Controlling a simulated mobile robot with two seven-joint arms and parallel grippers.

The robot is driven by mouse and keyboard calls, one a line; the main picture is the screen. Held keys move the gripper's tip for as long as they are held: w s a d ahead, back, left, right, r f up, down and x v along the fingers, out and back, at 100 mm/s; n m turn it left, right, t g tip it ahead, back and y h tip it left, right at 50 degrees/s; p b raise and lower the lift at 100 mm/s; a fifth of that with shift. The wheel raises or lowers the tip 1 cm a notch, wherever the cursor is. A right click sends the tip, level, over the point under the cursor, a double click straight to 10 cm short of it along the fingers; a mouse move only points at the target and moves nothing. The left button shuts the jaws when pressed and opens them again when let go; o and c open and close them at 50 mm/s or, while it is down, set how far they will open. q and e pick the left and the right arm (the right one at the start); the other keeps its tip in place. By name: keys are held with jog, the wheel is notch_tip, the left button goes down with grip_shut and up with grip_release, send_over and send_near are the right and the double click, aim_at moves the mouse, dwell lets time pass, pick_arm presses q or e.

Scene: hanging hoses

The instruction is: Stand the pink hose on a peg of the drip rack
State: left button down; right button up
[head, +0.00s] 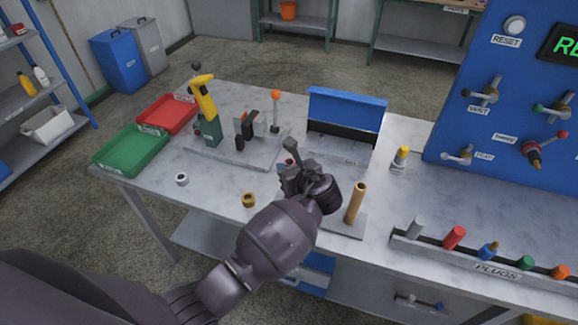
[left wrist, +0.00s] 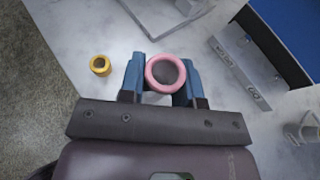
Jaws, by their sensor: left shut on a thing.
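The pink hose shows in the left wrist view as a pink ring (left wrist: 150,74) with a dark centre, seen end-on. My left gripper (left wrist: 165,78) is shut on it, with a blue finger on each side. In the head view my left gripper (head: 293,168) is above the middle of the worktable, and my own wrist hides most of the hose. I cannot tell whether this is the drip rack. My right gripper is not in view.
The marble worktable (head: 215,228) carries a yellow ring (head: 248,200) and a white ring (head: 182,179). Green (head: 130,149) and red (head: 167,113) trays lie left. A blue-backed holder (head: 347,104) stands behind; a plug rack (head: 480,265) is front right, below the blue panel (head: 450,130).

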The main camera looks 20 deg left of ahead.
pick_arm(q)
jog(key=shift+f+b, duration=0.3)
jog(key=shift+f, duration=0.75)
jog(key=c, duration=0.7)
grip_release()
jog(key=shift+c, duration=0.2)
jog(key=v, duration=1)
jog(key=shift+s+d, duration=0.3)
jog(key=shift+r, duration=0.1)
